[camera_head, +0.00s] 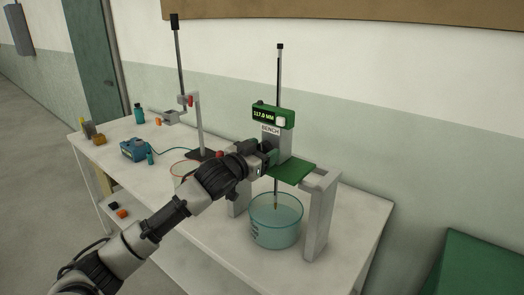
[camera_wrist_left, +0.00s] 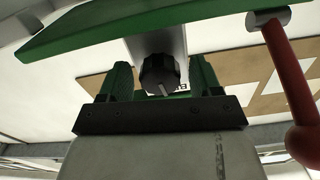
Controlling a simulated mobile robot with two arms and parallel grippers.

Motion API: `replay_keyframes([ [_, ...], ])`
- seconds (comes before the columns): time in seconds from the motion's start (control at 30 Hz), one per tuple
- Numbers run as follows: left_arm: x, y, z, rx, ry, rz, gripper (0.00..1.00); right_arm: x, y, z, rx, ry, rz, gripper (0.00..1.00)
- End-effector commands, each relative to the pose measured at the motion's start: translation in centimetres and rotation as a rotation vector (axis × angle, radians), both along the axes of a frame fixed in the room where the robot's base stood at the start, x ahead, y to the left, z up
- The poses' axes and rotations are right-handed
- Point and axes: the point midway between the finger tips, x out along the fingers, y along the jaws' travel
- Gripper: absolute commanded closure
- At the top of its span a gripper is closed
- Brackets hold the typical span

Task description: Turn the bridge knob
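The bridge (camera_head: 317,215) is a grey frame with a green plate (camera_head: 288,172), standing over a glass bowl of bluish liquid (camera_head: 276,222). Above the plate is a green head with a lit readout in MM (camera_head: 273,115) and a BENCH label. The black ribbed knob (camera_wrist_left: 159,74) has a pale pointer line and shows in the left wrist view; my gripper hides it in the head view. My left gripper (camera_head: 268,157) is at the bridge's left side. Its green fingers (camera_wrist_left: 161,80) are open, one either side of the knob, with visible gaps. My right gripper is not in view.
A stand with a clamp and rod (camera_head: 197,125) is left of the bridge on the white table (camera_head: 345,250). A blue device (camera_head: 133,150) and small bottles are farther left. A red handle (camera_wrist_left: 287,80) is right of the fingers. A green box (camera_head: 485,265) is at right.

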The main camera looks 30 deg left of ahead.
Motion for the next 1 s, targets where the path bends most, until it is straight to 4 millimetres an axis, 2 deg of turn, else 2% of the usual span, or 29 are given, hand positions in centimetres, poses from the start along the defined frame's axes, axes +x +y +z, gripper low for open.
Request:
replay_keyframes([
  [0.03, 0.0, 0.0, 0.0, 0.000, 0.000, 0.000, 0.44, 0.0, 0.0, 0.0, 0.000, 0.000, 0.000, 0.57],
  [0.3, 0.0, 0.0, 0.0, 0.000, 0.000, 0.000, 0.83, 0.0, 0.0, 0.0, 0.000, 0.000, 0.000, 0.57],
  [0.43, 0.0, 0.1, 0.3, 0.066, -0.004, 0.000, 0.83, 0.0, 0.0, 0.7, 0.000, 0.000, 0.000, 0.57],
  [0.7, 0.0, 0.1, 0.3, 0.396, -0.032, 0.000, 0.83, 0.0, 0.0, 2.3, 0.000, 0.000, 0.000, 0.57],
  [1.0, 0.0, 0.1, 0.2, 0.416, -0.035, -0.001, 0.83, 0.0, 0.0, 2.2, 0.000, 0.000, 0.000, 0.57],
])
